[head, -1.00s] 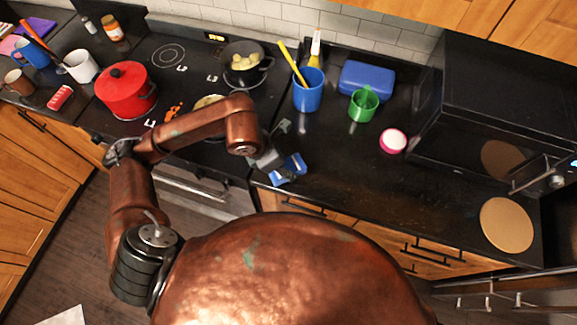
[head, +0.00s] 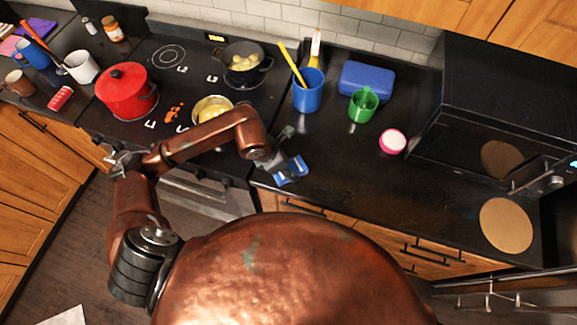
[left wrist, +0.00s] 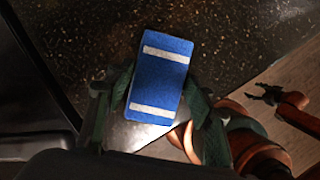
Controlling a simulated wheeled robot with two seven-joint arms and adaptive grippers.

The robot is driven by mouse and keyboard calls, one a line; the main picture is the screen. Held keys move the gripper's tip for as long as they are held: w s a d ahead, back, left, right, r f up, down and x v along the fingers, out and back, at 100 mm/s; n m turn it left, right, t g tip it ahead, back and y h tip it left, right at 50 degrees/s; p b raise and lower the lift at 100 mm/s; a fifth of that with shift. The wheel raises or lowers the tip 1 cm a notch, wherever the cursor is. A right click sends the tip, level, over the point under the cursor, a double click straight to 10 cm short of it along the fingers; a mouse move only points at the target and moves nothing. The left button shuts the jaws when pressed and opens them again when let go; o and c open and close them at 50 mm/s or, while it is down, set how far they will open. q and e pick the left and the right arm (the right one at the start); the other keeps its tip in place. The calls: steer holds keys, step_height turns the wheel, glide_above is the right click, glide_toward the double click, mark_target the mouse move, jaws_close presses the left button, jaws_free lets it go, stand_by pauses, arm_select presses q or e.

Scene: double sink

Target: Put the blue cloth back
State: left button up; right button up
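The blue cloth (head: 291,171) is a small folded rectangle with white stripes, near the front edge of the dark counter, right of the stove. In the left wrist view the cloth (left wrist: 160,78) lies between the fingers of my left gripper (left wrist: 160,100), which touch its two long sides. In the head view my left gripper (head: 282,165) covers part of the cloth. The gripper appears shut on it; the exact height over the counter cannot be told.
A blue cup (head: 308,95) with utensils, a blue box (head: 366,81), a green cup (head: 362,106) and a pink-rimmed round item (head: 393,141) stand behind. A microwave (head: 492,100) is at right. A red pot (head: 126,92) is on the stove.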

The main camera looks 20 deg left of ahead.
arm_select(q)
steer(key=o, duration=0.4)
steer(key=shift+c, duration=0.2)
steer(key=shift+r, duration=0.1)
steer(key=v, duration=1.2)
steer(key=shift+s+a, duration=0.1)
steer(key=shift+s, duration=0.05)
